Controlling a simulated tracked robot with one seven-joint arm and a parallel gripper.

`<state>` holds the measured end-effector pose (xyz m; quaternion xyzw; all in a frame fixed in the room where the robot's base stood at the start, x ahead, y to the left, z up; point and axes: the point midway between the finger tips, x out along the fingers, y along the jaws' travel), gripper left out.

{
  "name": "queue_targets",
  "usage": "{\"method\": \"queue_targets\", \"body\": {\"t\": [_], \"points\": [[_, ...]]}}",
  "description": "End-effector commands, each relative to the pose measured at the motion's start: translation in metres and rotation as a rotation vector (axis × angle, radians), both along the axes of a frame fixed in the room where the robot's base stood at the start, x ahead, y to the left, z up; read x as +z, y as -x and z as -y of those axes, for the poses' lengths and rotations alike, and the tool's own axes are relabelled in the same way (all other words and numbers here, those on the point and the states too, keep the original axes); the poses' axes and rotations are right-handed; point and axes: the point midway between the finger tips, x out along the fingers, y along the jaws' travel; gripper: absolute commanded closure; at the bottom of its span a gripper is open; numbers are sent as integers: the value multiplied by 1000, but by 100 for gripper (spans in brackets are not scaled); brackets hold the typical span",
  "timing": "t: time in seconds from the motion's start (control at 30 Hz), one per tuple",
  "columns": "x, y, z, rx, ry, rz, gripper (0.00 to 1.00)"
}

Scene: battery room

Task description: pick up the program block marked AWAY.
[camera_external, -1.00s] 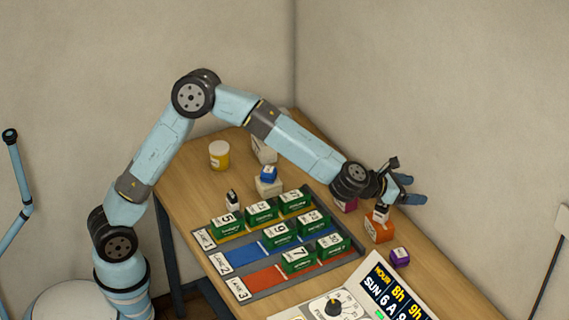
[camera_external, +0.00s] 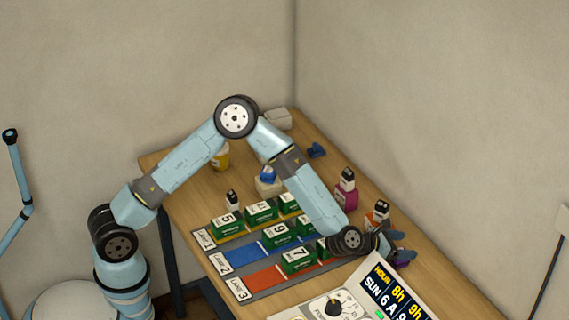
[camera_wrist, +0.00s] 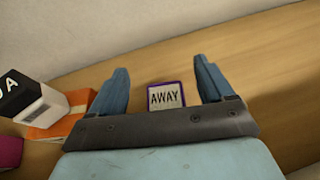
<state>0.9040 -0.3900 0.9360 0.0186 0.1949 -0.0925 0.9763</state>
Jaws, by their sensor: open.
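The program block marked AWAY (camera_wrist: 166,96) is a small purple block with a pale label on top. In the wrist view it lies on the table between the two blue fingers of my gripper (camera_wrist: 164,85), apart from both. My gripper is open and empty. In the external view my gripper (camera_external: 404,245) is low over the right side of the table, and the purple block (camera_external: 402,259) is mostly hidden behind it.
An orange block (camera_external: 376,217) with a white and black piece on it stands close to my gripper; it also shows at left in the wrist view (camera_wrist: 62,116). A magenta block (camera_external: 346,196) stands farther back. A display panel (camera_external: 393,296) and a tray (camera_external: 236,290) with green blocks are near.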

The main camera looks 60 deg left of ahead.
Motion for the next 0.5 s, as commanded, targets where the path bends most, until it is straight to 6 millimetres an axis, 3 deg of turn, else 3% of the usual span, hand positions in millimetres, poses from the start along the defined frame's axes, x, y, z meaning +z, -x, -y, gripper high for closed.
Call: {"method": "queue_targets", "body": {"t": [0.17,0.37,0.5], "points": [[-11,0,0,0,1,-1,19],[-40,0,0,1,-1,-3,19],[-45,-20,4,2,2,1,19]]}}
